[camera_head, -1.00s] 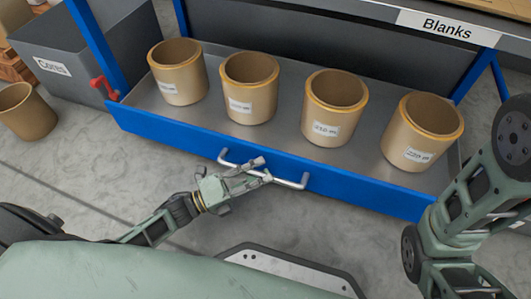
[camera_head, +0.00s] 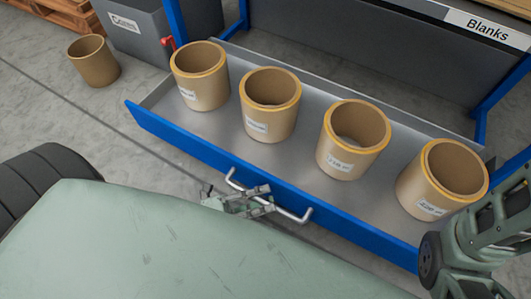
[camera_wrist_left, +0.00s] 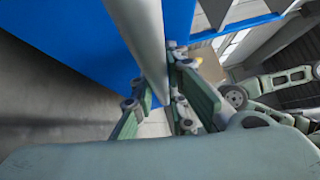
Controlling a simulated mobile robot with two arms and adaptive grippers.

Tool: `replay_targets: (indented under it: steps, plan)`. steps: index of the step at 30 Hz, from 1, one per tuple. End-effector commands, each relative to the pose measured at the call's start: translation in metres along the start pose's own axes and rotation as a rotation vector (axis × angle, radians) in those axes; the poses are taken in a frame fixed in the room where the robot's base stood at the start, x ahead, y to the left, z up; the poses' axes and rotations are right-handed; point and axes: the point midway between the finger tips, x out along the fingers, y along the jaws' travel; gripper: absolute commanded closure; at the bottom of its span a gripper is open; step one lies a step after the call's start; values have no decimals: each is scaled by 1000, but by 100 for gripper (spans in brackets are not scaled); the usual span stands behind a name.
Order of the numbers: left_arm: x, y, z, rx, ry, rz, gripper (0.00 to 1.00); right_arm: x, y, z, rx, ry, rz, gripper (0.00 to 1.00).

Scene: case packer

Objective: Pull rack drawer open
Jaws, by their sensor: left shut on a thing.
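The rack drawer is a grey tray with a blue front (camera_head: 180,143), pulled out from under the rack, with a wide bare strip of floor behind the cups. A silver bar handle (camera_head: 294,215) sits on its front. My left gripper (camera_head: 258,200) is shut on the handle near its middle. In the left wrist view the handle bar (camera_wrist_left: 146,40) runs down between the two fingers (camera_wrist_left: 160,108), with the blue front (camera_wrist_left: 70,45) behind it. My right arm shows at the right edge, but its gripper is out of view.
Several tan cardboard cores (camera_head: 268,108) stand upright in the drawer. Another core (camera_head: 94,62) stands on the floor at left, by a grey bin (camera_head: 150,30). The rack carries a "Blanks" label (camera_head: 478,26). A red part (camera_head: 168,42) sits by the left blue post.

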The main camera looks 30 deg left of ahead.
Motion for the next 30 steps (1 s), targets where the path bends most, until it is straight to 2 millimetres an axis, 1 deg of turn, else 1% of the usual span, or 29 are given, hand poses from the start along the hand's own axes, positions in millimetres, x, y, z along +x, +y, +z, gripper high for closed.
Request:
replay_targets:
  steps: [6, 17, 18, 23, 24, 30]
  plan:
    - [-4, 1, -2, 5, -1, 6, 100, -6, 1, 8, 3, -22, 7, 60]
    - [-4, 1, -2, 4, -2, 7, 100, -6, 1, 10, 2, -27, 5, 60]
    - [-4, 1, -2, 4, -2, 6, 83, -6, 1, 10, 2, -27, 5, 60]
    - [-4, 1, -2, 2, -1, 4, 69, -6, 1, 10, 2, -27, 5, 60]
    - [-3, 0, -2, 2, -1, 4, 68, -6, 1, 9, 2, -26, 4, 60]
    - [-3, 0, -2, 1, -1, 2, 68, -4, 1, 5, 2, -18, 4, 60]
